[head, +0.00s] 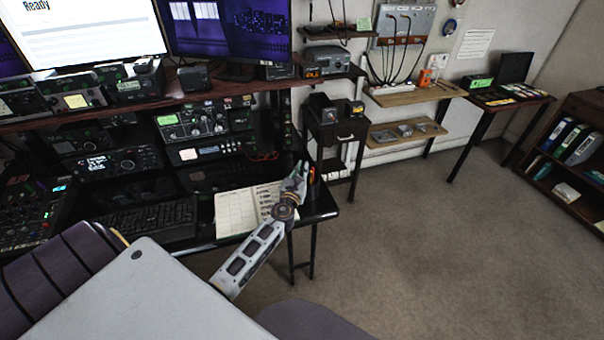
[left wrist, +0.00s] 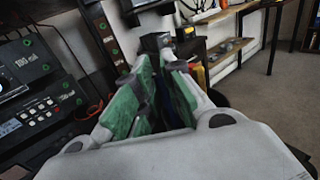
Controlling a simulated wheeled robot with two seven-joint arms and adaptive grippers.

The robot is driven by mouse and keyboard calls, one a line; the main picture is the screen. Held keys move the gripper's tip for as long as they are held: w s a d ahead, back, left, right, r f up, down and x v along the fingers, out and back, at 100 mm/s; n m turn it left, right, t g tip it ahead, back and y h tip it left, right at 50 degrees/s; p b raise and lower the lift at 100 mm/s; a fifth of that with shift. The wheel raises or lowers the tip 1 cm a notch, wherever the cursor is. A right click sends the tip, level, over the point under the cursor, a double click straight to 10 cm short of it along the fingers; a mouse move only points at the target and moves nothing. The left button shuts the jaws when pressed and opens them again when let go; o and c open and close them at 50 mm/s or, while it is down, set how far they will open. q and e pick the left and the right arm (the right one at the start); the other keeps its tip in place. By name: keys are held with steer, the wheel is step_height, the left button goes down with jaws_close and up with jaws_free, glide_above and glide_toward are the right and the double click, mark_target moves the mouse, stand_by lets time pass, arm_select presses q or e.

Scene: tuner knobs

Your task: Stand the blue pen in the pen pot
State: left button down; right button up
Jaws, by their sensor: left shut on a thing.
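My left gripper (head: 297,172) is at the right end of the black desk, beyond the open notebook. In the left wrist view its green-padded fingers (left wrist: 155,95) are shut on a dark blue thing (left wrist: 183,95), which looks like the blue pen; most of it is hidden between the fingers. The dark pen pot (head: 314,187) stands at the desk's right edge, just right of the gripper, with an orange item showing at its top. In the left wrist view the pot is largely hidden behind the right finger. I cannot tell whether the pen touches the pot. My right gripper is not in view.
The open notebook (head: 240,210) lies left of the gripper, with a keyboard (head: 145,220) further left. Radio equipment (head: 205,120) fills the desk's back. A small dark side table (head: 335,128) stands behind the pot. Open carpet (head: 420,240) lies to the right.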

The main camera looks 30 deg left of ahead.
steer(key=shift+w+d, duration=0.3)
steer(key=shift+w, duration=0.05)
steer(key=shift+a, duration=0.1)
arm_select(q)
steer(key=shift+f, duration=0.15)
steer(key=c, duration=1.8)
jaws_free()
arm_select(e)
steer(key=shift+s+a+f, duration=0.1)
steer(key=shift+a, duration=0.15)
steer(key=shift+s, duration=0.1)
